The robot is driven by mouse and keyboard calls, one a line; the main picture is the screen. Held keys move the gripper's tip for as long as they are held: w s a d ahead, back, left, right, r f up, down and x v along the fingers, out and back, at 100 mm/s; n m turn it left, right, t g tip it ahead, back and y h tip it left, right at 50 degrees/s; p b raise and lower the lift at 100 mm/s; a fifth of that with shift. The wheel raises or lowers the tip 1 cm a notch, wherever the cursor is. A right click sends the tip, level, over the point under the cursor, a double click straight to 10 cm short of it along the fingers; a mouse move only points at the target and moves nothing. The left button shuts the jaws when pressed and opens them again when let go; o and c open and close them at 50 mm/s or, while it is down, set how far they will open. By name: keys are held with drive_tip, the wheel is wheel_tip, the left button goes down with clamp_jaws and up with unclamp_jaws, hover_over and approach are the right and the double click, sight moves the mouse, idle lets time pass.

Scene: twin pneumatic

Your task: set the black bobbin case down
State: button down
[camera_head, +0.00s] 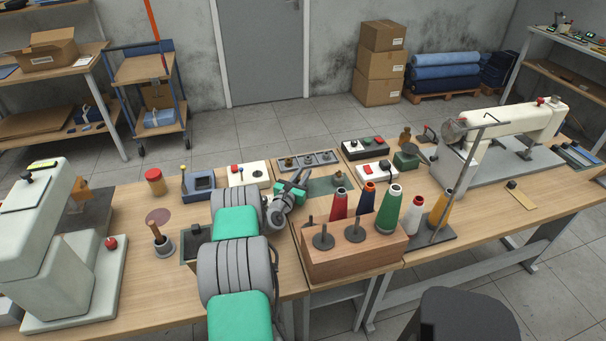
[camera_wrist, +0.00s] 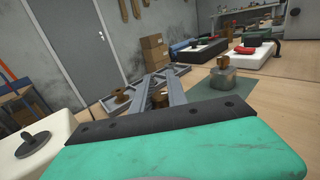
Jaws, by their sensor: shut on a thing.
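My gripper (camera_head: 299,181) reaches over the middle of the table, close to the near side of a grey compartment tray (camera_head: 318,163). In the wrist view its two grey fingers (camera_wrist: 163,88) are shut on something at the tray. A small brownish round piece (camera_wrist: 158,98) shows between the fingers; I cannot tell whether it is held or lies in the tray behind. I cannot clearly make out a black bobbin case, as the fingers hide much of the spot. The tray holds several small brown bobbins (camera_wrist: 120,97). A green mat (camera_wrist: 222,92) bears a grey post with a brown top (camera_wrist: 224,67).
A wooden thread stand (camera_head: 352,258) with coloured cones is right of my arm. White button boxes (camera_head: 248,175) (camera_head: 377,171) and a black box (camera_head: 364,148) flank the tray. A sewing machine (camera_head: 510,128) stands right, a cream machine (camera_head: 60,240) left.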

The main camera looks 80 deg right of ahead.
drive_tip(key=shift+f, duration=0.15)
drive_tip(key=c, duration=1.3)
unclamp_jaws()
